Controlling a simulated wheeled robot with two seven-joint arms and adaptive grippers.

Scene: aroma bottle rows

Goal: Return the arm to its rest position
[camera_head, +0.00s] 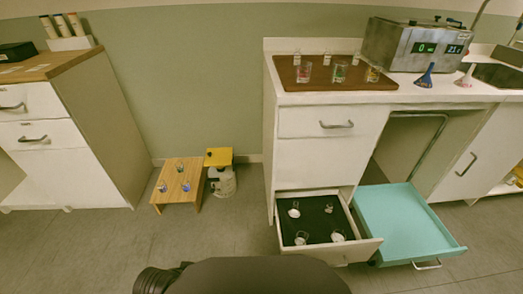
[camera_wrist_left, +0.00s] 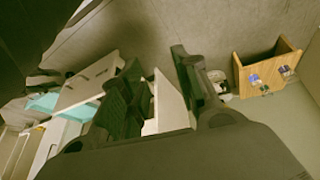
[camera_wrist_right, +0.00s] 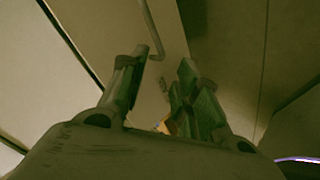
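My left gripper (camera_wrist_left: 155,60) shows in the left wrist view with its two dark fingers apart and nothing held between them. My right gripper (camera_wrist_right: 163,60) shows in the right wrist view, also with a gap between its fingers and nothing held. In the head view neither set of fingers can be made out; only dark parts of my own body show along the bottom edge. A brown tray (camera_head: 290,82) on the counter bears several small glass vessels. A small wooden table (camera_head: 196,193) on the floor bears several small bottles.
An open drawer (camera_head: 372,247) with several glass pieces and an open teal drawer (camera_head: 408,222) stick out below the counter. A metal bath (camera_head: 385,47) and two funnels stand above. A white cabinet (camera_head: 110,130) stands left.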

